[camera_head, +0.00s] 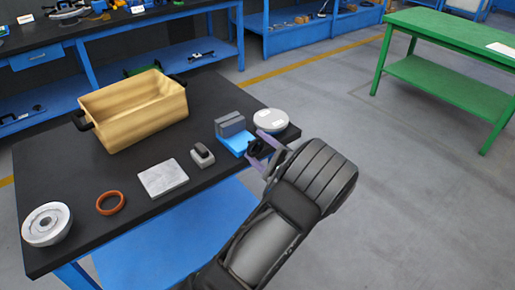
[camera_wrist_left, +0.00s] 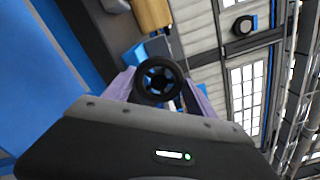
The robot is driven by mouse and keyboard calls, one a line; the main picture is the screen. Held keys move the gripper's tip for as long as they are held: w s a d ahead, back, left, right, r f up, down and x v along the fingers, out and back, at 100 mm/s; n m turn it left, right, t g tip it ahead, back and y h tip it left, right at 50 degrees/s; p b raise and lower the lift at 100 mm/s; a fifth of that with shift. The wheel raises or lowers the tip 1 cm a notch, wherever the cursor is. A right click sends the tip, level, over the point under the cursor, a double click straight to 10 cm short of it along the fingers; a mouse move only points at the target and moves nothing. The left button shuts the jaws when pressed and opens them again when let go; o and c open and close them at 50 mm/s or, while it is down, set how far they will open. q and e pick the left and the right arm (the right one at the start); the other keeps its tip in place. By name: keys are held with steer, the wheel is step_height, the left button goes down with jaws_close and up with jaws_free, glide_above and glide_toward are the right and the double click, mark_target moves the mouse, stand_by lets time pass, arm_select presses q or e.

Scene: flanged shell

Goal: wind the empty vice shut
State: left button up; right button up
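The vice (camera_head: 237,143) stands near the right end of the dark bench, with a blue body and grey jaws (camera_head: 230,124). No part shows between the jaws; how wide their gap is I cannot tell. Its black handwheel (camera_head: 255,148) faces my left gripper (camera_head: 258,147). In the left wrist view the handwheel (camera_wrist_left: 158,81) sits between the two purple fingers of my left gripper (camera_wrist_left: 160,88), one on each side. Whether the fingers press on its rim or stand just clear I cannot tell. My right gripper is not in view.
A round grey-white flanged part (camera_head: 270,121) lies close behind the vice. A small grey block with a dark top (camera_head: 202,156), a pale plate (camera_head: 163,179), an orange ring (camera_head: 110,203), a white round part (camera_head: 47,224) and a tan bin (camera_head: 134,110) occupy the bench (camera_head: 95,165).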

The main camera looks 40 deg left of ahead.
arm_select(q)
steer(key=shift+o, duration=0.8)
steer(key=shift+f, duration=0.15)
steer(key=shift+d+f, duration=0.1)
steer(key=shift+s+f, duration=0.1)
